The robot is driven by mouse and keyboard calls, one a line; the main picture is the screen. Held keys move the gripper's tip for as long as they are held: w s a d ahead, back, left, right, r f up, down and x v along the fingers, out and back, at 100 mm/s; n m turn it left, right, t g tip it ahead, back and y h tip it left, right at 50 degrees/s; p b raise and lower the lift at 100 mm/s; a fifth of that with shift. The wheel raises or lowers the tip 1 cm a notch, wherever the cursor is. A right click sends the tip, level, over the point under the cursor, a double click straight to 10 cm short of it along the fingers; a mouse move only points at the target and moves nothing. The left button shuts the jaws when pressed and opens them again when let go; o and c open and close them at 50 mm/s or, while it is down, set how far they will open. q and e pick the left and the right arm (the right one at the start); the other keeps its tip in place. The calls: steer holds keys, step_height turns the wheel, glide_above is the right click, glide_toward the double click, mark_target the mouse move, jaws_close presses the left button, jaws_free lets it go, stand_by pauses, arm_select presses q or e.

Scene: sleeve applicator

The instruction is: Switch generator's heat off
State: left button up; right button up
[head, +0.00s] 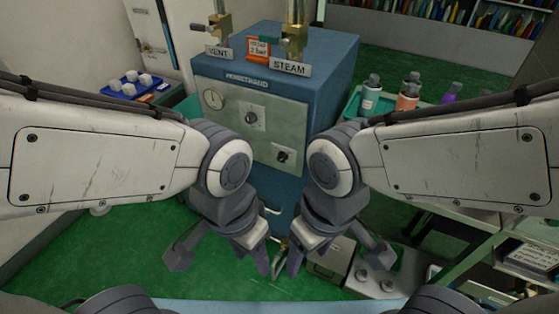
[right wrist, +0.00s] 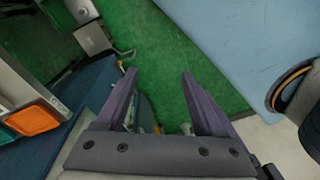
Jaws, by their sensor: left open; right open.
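The generator (head: 213,73) is a blue cabinet with a grey-green front panel in the middle of the head view. Its panel carries a round gauge (head: 213,99), a rotary knob (head: 250,118) at the middle and another rotary knob (head: 283,156) at the lower right. I cannot read which knob is for heat. My left gripper (head: 222,262) hangs low in front of the generator, open and empty. My right gripper (head: 338,258) hangs low to its right, open and empty. In the right wrist view its two fingers (right wrist: 158,82) are apart over green floor.
Brass valves stand on top behind VENT (head: 219,52) and STEAM (head: 290,67) signs. A blue tray (head: 128,89) with white pieces is at left. Several bottles stand in a green tray (head: 352,105) at right. A grey metal box (head: 329,260) is low at right. Green floor (head: 110,255) is clear at left.

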steer(key=w+f+m+t+h+b, duration=0.2)
steer(key=w+f+b, duration=0.7)
steer(key=b, duration=0.4)
steer(key=m+t+h+b, duration=0.7)
steer(key=m+t+b, duration=0.6)
steer(key=b, duration=2.7)
glide_toward(280, 160)
steer(key=shift+n+t, duration=0.5)
steer(key=shift+n, duration=0.1)
steer(key=x, duration=0.3)
steer(key=b+x, duration=0.1)
steer(key=x, duration=0.5)
steer(key=shift+s+d+f, duration=0.15)
steer(key=shift+f, duration=0.2)
jaws_close()
